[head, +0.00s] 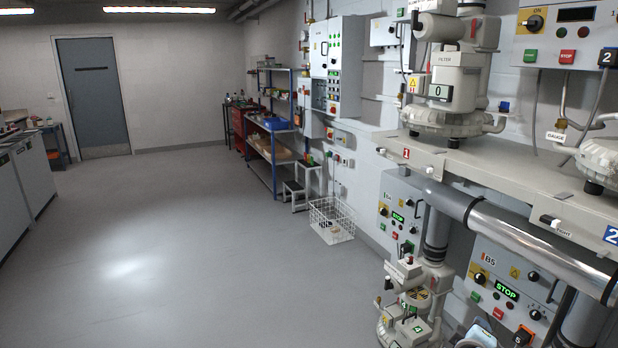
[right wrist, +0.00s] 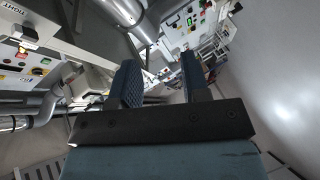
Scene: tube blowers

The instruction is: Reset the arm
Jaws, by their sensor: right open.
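My right gripper (right wrist: 160,70) shows in the right wrist view, its two dark ridged fingers apart and no object held between them. Machine panels and a silver pipe show beyond the fingers. My right gripper cannot be made out clearly in the head view. My left gripper is in neither view.
White blower machines (head: 445,95) stand on a shelf (head: 480,165) at right, with a silver pipe (head: 530,245) below it. Control panels (head: 405,215) line the wall. A wire basket (head: 332,222) and a blue-framed rack (head: 273,150) stand farther back. The grey floor (head: 170,240) is clear.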

